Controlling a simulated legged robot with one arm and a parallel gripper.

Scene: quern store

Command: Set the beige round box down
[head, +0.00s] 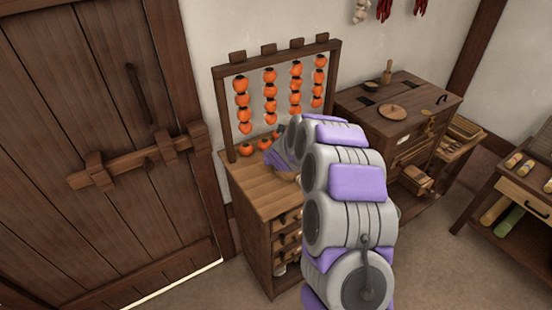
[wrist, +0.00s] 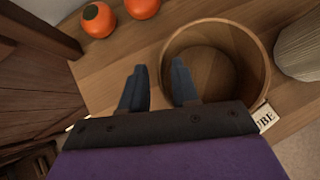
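A round, open-topped tan-brown wooden box (wrist: 262,62) stands on the cabinet top (wrist: 98,75) in the wrist view; I take it to be the beige round box. It looks upright and empty. My gripper (wrist: 158,78) is open, with its two dark blue fingers apart. The right finger overlaps the inside of the box and the left finger is outside it, with the near-left wall between them. I cannot tell whether either finger touches the wall. In the head view my arm hides most of the box.
Orange persimmons (wrist: 98,20) lie on the cabinet beside the box, and more hang in strings (head: 242,105) from a wooden rack (head: 222,112). A grey ribbed vessel (wrist: 300,48) stands close right of the box. A partly hidden label (wrist: 265,118) is at the cabinet edge. A wooden door (head: 90,150) is left.

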